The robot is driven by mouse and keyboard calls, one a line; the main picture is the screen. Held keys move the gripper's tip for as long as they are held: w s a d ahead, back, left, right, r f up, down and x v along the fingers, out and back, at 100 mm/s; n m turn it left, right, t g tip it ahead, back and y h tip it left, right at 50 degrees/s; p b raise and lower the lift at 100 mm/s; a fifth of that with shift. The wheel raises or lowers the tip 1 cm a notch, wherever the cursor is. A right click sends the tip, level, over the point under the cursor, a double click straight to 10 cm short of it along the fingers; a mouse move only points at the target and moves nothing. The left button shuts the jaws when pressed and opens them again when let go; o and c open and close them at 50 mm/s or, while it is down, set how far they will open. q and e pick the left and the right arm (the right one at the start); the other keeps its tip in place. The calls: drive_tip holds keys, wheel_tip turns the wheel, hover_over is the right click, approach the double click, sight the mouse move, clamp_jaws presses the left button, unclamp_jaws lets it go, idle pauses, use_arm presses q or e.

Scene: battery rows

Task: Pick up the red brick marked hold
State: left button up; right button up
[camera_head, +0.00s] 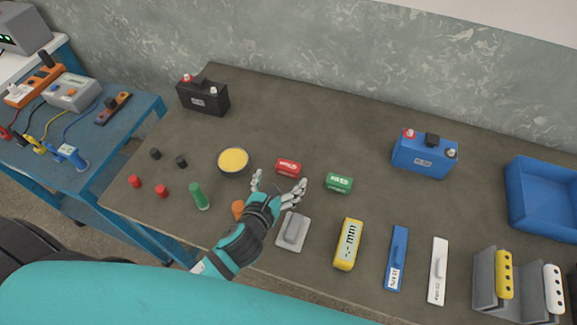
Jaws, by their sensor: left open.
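The red brick (288,168) lies on the grey table, with white lettering on it that is too small to read surely. A similar green brick (339,183) lies to its right. My left gripper (279,183) is open and empty, its fingers spread just on the near side of the red brick. One finger points to the left of the brick and the others to its right. I cannot tell whether any finger touches the brick. My right gripper is not in view.
A bowl of yellow stuff (233,161) stands close left of the gripper. A black battery (203,96) and a blue battery (424,154) stand farther back. A grey block on a plate (293,232) and a yellow meter-like block (348,244) lie nearer. The table behind the red brick is clear.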

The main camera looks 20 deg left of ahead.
sight(287, 167)
use_arm(q)
drive_tip(key=x, duration=0.7)
drive_tip(key=shift+w+p, duration=0.35)
drive_tip(key=shift+w, duration=0.05)
drive_tip(key=shift+s+r, duration=0.1)
drive_tip(key=c, duration=1.2)
